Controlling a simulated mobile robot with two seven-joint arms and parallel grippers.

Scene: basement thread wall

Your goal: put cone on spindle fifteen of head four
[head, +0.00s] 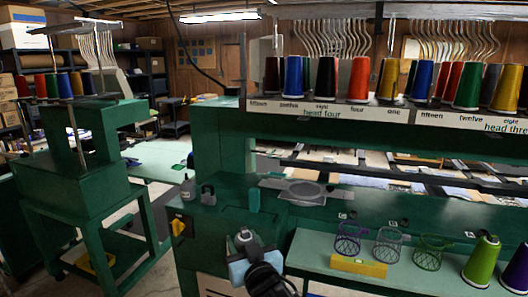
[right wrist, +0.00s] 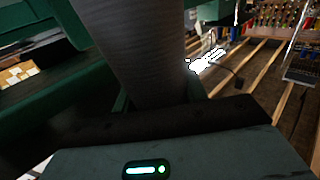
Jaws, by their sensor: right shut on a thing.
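My right gripper (head: 243,256) is low in the middle of the head view, over the green machine's front. It is shut on a dark grey cone (head: 246,240), whose upper part shows above the jaws. In the right wrist view the cone (right wrist: 140,45) rises large and close from the gripper. The head four rack (head: 322,113) is above and to the right of the gripper. Its label fifteen (head: 258,104) is at the left end. A dark brown cone (head: 271,75) stands just right of that label; I cannot tell which spindle it is on. My left gripper is not in view.
Several coloured cones fill the rack rightward, into head three (head: 506,127). Wire baskets (head: 388,245), a yellow block (head: 358,267) and a lime cone (head: 481,262) stand on the lower right shelf. A padlock-like grey object (head: 208,195) is left. A separate green machine (head: 85,155) stands far left.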

